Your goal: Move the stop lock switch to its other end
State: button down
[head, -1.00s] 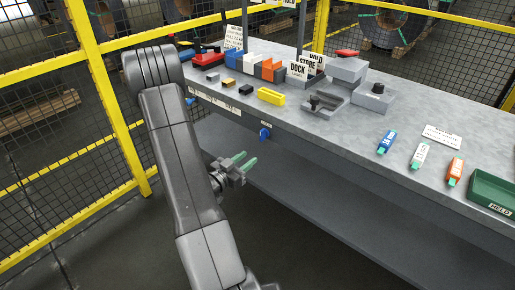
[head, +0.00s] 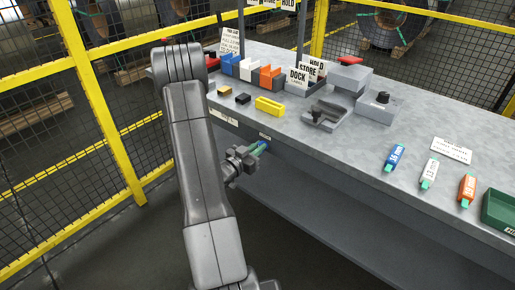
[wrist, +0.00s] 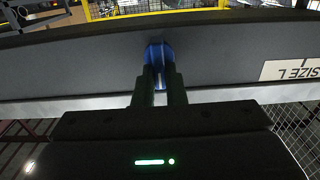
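A blue knob (head: 264,144) sits on the front face of the grey bench, under a small label too small to read here. I cannot read whether it is the stop lock switch. My gripper (head: 256,148) is at this knob, reaching it from the front. In the wrist view the blue knob (wrist: 158,52) shows beyond the fingertips. The two dark fingers of my gripper (wrist: 159,75) are close together, with a narrow blue part between them, and look shut on it. The fingers hide part of the knob, so its exact position is unclear.
The bench top (head: 330,165) holds a yellow block (head: 269,106), coloured bins (head: 250,70), grey fixtures (head: 327,115), several small tagged items and a green tray (head: 501,211). Yellow fence stands left.

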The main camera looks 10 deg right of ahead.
jog(key=shift+f+m+b, duration=0.15)
jog(key=shift+m+b, duration=0.15)
jog(key=shift+b, duration=0.4)
jog(key=m+b, duration=0.4)
jog(key=b, duration=0.2)
jog(key=m+b, duration=0.4)
jog(key=b, duration=0.3)
jog(key=s+m+b, duration=0.1)
jog(key=m+b, duration=0.4)
jog(key=b, duration=0.1)
jog(key=shift+d+f, duration=0.35)
jog(key=shift+m+b, duration=0.3)
jog(key=shift+b, duration=0.1)
jog(key=c, duration=1.5)
grip_release()
jog(key=shift+r, duration=0.1)
